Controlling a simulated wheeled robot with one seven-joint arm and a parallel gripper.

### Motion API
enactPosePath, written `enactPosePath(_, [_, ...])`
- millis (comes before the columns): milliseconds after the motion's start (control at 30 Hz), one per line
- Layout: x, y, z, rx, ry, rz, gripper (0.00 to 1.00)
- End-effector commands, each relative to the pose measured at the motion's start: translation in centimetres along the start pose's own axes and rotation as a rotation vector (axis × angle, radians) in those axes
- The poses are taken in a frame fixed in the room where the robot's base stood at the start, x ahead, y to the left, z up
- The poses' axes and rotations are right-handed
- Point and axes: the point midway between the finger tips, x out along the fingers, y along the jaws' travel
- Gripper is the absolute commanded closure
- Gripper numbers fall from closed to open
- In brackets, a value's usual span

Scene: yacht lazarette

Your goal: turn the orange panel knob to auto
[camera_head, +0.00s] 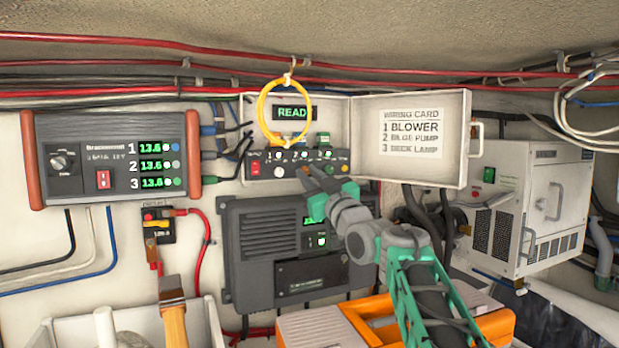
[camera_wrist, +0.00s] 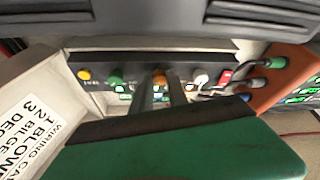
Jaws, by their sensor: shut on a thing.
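The knob panel (camera_head: 290,181) is a dark strip at the bottom of an open white wall box. The orange knob (camera_wrist: 160,78) is near the middle of the strip in the wrist view, between a green knob (camera_wrist: 115,80) and a white knob (camera_wrist: 201,77). My gripper (camera_wrist: 161,92) is shut on the orange knob, with one finger on each side. In the head view my gripper (camera_head: 307,173) reaches the panel from the lower right and hides most of the knob. The markings around the knob are too small to read, so its setting cannot be told.
A yellow cable loop (camera_head: 259,108) hangs before the box's green "READ" display (camera_head: 292,113). The box door (camera_head: 457,115), carrying a wiring card, stands open to the right. A dark grey unit (camera_head: 257,222) sits below the panel. A red switch (camera_head: 255,168) is left of the knobs.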

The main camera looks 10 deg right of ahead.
Motion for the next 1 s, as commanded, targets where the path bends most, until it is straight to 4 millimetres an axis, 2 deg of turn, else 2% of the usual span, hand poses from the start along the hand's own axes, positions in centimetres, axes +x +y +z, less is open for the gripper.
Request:
enactPosePath(267, [-0.16, 0.07, 0.47, -0.113, -0.001, -0.046, 1.0])
enactPosePath(1000, [0.11, 0.54, -0.12, -0.625, -0.002, -0.262, 1.0])
